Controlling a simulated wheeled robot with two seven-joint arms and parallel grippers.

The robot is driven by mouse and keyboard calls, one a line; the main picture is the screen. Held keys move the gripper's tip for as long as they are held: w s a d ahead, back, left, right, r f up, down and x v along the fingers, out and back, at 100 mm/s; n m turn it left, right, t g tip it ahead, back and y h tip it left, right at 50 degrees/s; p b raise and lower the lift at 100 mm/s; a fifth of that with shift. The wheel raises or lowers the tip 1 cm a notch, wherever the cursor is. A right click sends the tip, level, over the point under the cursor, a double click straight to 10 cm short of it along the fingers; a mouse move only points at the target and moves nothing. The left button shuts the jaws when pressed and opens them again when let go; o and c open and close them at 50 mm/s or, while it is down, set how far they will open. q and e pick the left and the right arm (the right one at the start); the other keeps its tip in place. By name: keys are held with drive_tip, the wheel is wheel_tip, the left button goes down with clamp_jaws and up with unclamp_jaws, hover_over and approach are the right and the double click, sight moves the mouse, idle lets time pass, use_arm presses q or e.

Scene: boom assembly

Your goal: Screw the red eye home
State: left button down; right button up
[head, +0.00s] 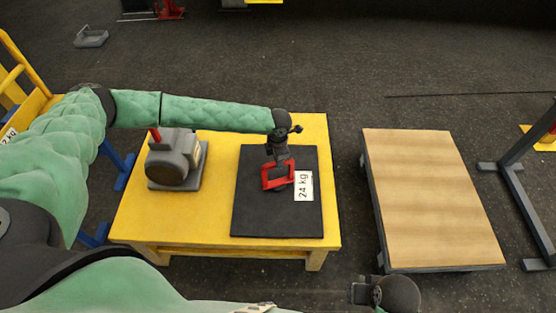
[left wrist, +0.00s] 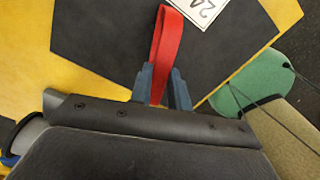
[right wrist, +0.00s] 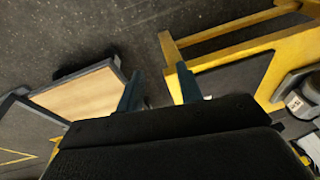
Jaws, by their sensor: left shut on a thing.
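The red eye (head: 278,175) is a squarish red loop standing over the black plate on the yellow table. It also shows as a red bar in the left wrist view (left wrist: 167,45). My left gripper (head: 279,157) reaches in from the left above it and is shut on the red eye; its two blue-grey fingers (left wrist: 161,85) sit on either side of the bar. The eye's lower end and any thread are hidden. The black plate (head: 258,215) carries a white 24 kg label (head: 304,186). My right gripper (right wrist: 158,92) is open and empty, its fingers apart, low near the table's front right.
A grey motor-like unit (head: 176,160) stands on the yellow table (head: 140,217) left of the plate. A wood-topped cart (head: 430,190) stands to the right across a floor gap. A dark metal frame (head: 525,195) is at far right.

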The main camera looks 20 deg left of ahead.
use_arm(q)
drive_tip(key=c, duration=1.3)
unclamp_jaws()
drive_tip(key=shift+r, duration=0.1)
wheel_tip(320, 180, up, 7)
drive_tip(key=shift+b, duration=0.7)
drive_tip(key=shift+r, duration=0.4)
use_arm(e)
drive_tip(key=shift+w+a+f+t, duration=0.2)
drive_tip(key=shift+a+f, duration=0.2)
drive_tip(key=shift+f, duration=0.15)
drive_tip(key=shift+w+a+f+t, duration=0.1)
drive_tip(key=shift+w+a+f, duration=0.1)
drive_tip(key=shift+a+f, duration=0.25)
